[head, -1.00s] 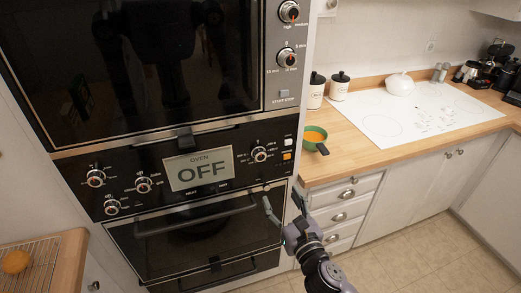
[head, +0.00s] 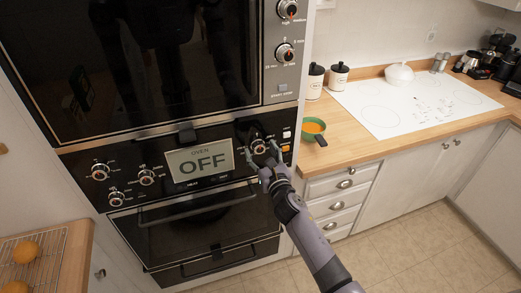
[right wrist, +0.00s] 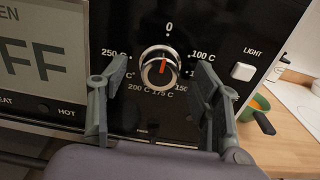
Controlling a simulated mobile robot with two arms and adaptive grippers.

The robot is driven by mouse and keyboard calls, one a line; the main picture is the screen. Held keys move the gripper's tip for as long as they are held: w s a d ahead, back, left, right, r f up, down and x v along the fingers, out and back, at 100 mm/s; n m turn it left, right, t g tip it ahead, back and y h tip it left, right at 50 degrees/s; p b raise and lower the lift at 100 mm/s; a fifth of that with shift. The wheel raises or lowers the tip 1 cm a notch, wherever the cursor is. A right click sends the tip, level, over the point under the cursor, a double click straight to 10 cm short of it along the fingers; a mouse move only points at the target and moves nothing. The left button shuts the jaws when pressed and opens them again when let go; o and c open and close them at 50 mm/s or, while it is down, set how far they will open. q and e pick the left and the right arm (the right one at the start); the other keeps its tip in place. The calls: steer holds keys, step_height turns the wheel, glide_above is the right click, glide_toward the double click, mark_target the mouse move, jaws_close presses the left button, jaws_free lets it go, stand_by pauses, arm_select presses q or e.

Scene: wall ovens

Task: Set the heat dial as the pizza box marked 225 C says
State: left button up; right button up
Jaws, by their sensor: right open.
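The heat dial (right wrist: 160,66) is a round chrome knob with a red pointer turned up toward 0. Its scale shows 100 C at right, 150, 175 and 200 C below, and 250 C at left. In the head view the dial (head: 259,148) is partly covered by my right gripper (head: 262,153). My right gripper (right wrist: 162,72) is open, with one finger on each side of the dial; I cannot tell whether they touch it. The oven display (head: 199,163) reads OFF. I see no pizza box, and my left gripper is out of view.
A white LIGHT button (right wrist: 243,72) sits right of the dial. Several other knobs (head: 146,177) are left of the display. A handled oven door (head: 200,215) is below. A green bowl (head: 313,128) stands on the counter at right.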

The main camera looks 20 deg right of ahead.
steer(key=shift+w, duration=0.45)
steer(key=shift+c, duration=0.5)
steer(key=c, duration=1.1)
